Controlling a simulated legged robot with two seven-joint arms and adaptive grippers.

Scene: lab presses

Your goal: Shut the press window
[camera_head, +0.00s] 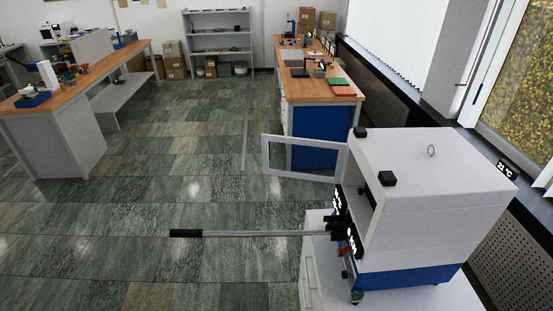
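The press (432,190) is a white box on a blue base and stands at the right on a white cabinet. Its window (303,173), a clear pane in a white frame, stands open. It is swung out to the left from the press's far front edge, so the front opening is uncovered. A long lever (250,234) with a black grip (185,233) sticks out to the left from the press front, on the near side of the window. Neither of my grippers shows in the head view.
A wooden-topped bench with a blue side (316,143) stands behind the press. Another workbench (75,83) is at the left, and a grey shelf (219,41) is at the back. A windowed wall runs along the right. The tiled floor (140,210) left of the press is clear.

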